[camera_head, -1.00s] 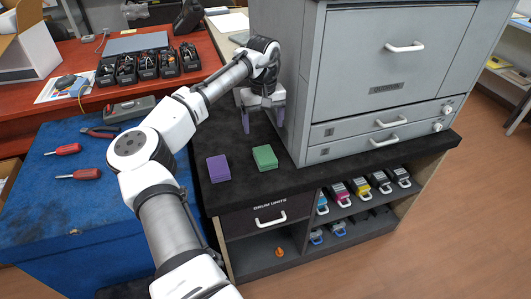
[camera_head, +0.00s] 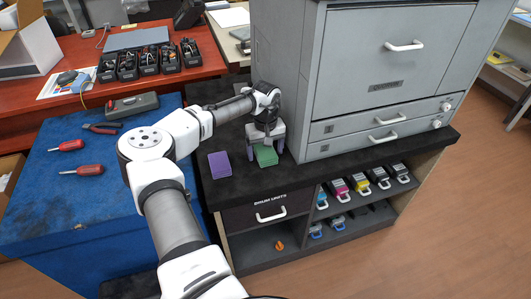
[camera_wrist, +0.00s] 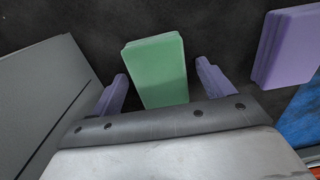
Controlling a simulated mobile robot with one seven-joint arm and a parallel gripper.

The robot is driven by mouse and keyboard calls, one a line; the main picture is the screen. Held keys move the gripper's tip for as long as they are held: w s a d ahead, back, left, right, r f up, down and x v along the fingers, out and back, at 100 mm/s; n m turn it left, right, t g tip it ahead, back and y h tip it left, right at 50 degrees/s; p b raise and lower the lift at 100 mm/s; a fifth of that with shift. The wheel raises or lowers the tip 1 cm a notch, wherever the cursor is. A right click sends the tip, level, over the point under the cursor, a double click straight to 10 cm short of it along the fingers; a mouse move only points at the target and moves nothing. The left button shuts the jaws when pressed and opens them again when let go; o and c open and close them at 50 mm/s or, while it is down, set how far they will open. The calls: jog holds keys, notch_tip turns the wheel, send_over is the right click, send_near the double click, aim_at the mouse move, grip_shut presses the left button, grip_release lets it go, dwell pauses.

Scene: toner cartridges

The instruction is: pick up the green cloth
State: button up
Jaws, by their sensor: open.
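The green cloth (camera_head: 266,156) is a small folded stack lying on the black counter top, beside the grey cabinet. My gripper (camera_head: 265,147) is over it, pointing down. In the wrist view the green cloth (camera_wrist: 157,70) lies between the two purple fingers of my gripper (camera_wrist: 160,88), with a gap on each side. The jaws are open and hold nothing. The near end of the cloth is hidden by the gripper body in the wrist view, and its far part is hidden by the gripper in the head view.
A purple folded stack (camera_head: 220,165) lies to the left of the green cloth and shows at the right in the wrist view (camera_wrist: 287,48). The grey cabinet (camera_head: 290,90) stands close on the gripper's right. A blue surface (camera_head: 60,215) with red-handled tools is at the left.

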jog(key=c, duration=1.1)
jog(key=shift+r, duration=0.1)
